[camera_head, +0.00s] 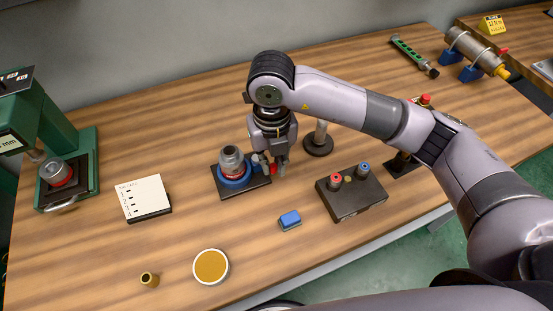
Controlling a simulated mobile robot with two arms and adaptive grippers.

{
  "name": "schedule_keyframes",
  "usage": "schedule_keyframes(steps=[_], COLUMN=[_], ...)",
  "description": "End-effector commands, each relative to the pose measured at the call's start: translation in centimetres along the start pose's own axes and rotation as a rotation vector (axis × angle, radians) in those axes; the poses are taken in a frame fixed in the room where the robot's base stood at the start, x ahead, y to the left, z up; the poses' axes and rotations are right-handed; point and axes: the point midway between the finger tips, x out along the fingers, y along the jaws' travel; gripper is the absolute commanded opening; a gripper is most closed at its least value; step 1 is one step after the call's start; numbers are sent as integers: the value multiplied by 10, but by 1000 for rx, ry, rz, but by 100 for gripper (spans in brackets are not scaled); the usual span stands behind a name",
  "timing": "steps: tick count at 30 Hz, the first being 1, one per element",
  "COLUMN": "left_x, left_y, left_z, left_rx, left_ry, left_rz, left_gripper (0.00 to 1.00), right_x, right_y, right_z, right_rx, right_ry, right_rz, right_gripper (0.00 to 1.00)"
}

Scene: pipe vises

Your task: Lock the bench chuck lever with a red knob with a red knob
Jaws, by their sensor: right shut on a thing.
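The bench chuck (233,172) stands upright on a dark square base plate, with a grey top and a blue ring around its lower part. Its lever's red knob (272,169) shows at the right side of the chuck, low over the plate's edge. My right gripper (271,168) points down beside the chuck and is shut on the red knob. The gripper's fingers hide most of the lever. My left gripper is not in view.
A black box with red and blue buttons (352,205) stands right of the chuck. A blue block (290,220), a round tan-topped disc (211,266) and a small brass cylinder (149,280) lie in front. A white notepad (144,198) and a green press (85,165) are at left.

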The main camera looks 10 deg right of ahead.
Motion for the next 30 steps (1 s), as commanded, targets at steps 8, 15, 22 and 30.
schedule_keyframes(steps=[8, 15, 22, 30], left_x=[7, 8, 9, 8], left_y=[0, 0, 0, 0], left_z=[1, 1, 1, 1], left_rx=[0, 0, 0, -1], left_ry=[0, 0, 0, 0], left_rz=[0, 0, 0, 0], left_gripper=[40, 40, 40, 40], right_x=[0, 0, -1, -1], right_y=[9, 11, 12, 12], right_z=[-3, -4, -4, -4], right_rx=[147, 204, 214, 213], right_ry=[-1, -1, 0, 0], right_rz=[2, 2, 2, 3], right_gripper=[0, 0, 0, 17])
